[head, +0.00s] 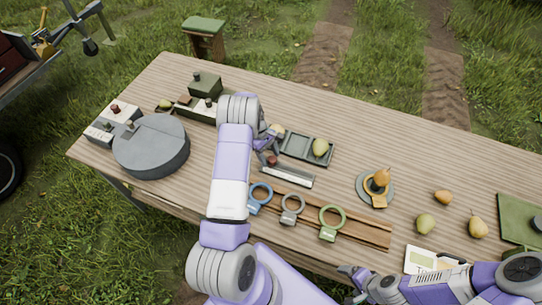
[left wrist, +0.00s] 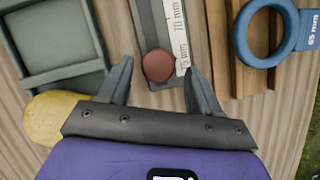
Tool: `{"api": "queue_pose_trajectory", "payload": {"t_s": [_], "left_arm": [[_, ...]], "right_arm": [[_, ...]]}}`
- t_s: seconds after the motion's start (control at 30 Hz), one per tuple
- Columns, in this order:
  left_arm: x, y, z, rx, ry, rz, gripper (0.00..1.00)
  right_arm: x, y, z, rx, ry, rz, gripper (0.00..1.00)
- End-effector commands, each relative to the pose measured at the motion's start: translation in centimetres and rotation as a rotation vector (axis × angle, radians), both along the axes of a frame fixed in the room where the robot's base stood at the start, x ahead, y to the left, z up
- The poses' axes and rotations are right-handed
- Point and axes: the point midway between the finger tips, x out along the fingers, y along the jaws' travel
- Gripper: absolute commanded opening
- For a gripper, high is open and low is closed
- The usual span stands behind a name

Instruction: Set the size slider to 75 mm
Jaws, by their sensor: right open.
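The size slider (head: 288,177) is a narrow grey track with a white scale, lying mid-table. Its round red-brown knob (left wrist: 158,65) sits in the track beside the 75 mm label (left wrist: 183,52), with the 70 mm label (left wrist: 177,16) further up in the left wrist view. My left gripper (left wrist: 157,68) is open, one finger on each side of the knob, with a visible gap on both sides. In the head view my left gripper (head: 268,148) is at the slider's left end, partly hiding it. My right gripper (head: 352,277) is open and empty at the table's front edge.
A blue ring (head: 260,194) marked 65 mm, a grey ring (head: 291,208) and a green ring (head: 331,221) lie on a wooden rack in front of the slider. A grey tray (head: 297,145) with pears is behind it. Loose pears (head: 425,223) lie right.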

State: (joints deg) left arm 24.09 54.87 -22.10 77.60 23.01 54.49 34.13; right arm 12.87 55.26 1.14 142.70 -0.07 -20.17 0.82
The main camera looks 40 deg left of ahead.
Motion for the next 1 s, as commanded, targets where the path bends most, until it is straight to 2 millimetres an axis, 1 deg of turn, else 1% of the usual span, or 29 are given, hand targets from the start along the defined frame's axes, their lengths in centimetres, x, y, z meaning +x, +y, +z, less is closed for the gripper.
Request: {"api": "queue_pose_trajectory", "payload": {"t_s": [0.2,0.3,0.37,0.6,0.7,0.83,1.0], "left_arm": [[0.0,-0.2,0.0,-0.004,0.000,-0.002,0.63],[0.1,-0.1,0.3,-0.004,0.000,-0.002,0.63],[0.1,0.1,0.8,-0.004,-0.001,-0.001,0.63],[0.2,1.7,4.6,-0.001,-0.003,-0.001,0.63],[0.3,2.3,5.8,-0.002,-0.002,-0.001,0.63],[0.2,2.7,6.7,-0.002,0.000,-0.001,0.63],[0.2,2.8,7.0,-0.003,0.001,-0.001,0.63]], "right_arm": [[0.0,0.0,0.0,0.000,0.000,0.000,0.86],[0.0,0.0,0.0,0.000,0.000,0.000,0.86],[0.0,0.0,0.0,0.000,0.000,0.000,0.86],[0.0,0.0,0.0,0.000,0.000,0.000,0.86],[0.0,0.0,0.0,0.000,0.000,0.000,0.86],[0.0,0.0,0.0,0.000,0.000,0.000,0.86],[0.0,0.0,0.0,0.000,0.000,0.000,0.86]]}}
